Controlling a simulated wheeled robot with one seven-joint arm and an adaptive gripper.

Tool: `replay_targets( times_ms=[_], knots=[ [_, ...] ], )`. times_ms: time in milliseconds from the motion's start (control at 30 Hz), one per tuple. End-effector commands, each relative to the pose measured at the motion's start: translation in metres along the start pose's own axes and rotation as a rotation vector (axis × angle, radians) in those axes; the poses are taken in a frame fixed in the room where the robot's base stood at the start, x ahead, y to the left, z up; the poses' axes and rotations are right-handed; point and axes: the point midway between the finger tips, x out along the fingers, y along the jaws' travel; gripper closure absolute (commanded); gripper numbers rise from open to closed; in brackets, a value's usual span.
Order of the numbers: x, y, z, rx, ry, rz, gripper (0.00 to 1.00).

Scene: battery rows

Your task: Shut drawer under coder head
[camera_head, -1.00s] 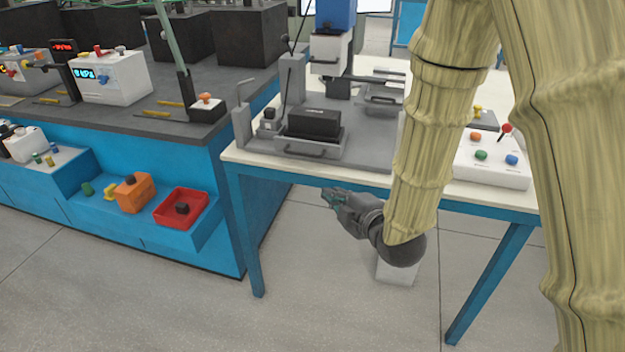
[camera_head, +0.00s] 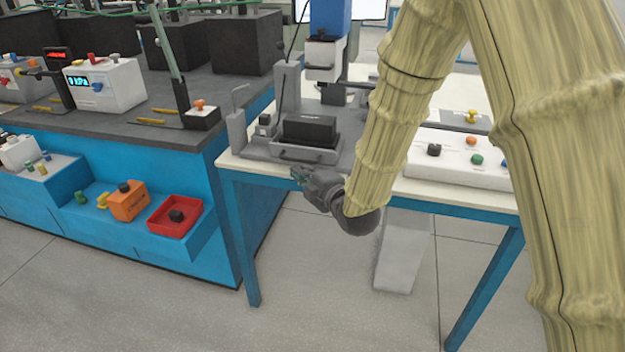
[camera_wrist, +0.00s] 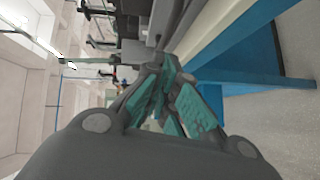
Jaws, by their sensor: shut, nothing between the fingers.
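The coder head (camera_head: 323,60), a blue and white unit on a post, stands over the grey fixture on the white table. Below it, a grey drawer (camera_head: 292,151) with a dark handle sits at the table's front edge, with a black block (camera_head: 309,129) in it. I cannot tell exactly how far the drawer is out. My gripper (camera_head: 297,176) is shut and empty, at the table's front edge just below the drawer handle, apart from it as far as I can see. In the wrist view, the teal finger pads (camera_wrist: 175,100) show close together beside the table edge.
A white control box (camera_head: 455,160) with coloured knobs stands on the table to the right. A dark-topped blue bench (camera_head: 120,150) is at the left, with a red tray (camera_head: 175,216) on its lower ledge. The floor between is free.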

Motion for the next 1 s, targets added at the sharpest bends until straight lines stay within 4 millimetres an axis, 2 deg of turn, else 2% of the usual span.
replay_targets(
  times_ms=[100,300,767,867,1000],
  knots=[
    [0.011,0.001,0.015,0.002,-0.004,0.002,1.0],
    [0.021,0.0,0.025,0.002,-0.003,0.001,1.0],
    [0.025,0.0,0.029,0.001,-0.003,0.001,1.0],
    [0.032,0.002,0.036,-0.001,-0.002,0.002,1.0],
    [0.053,0.007,0.057,-0.002,-0.003,0.003,1.0]
  ],
)
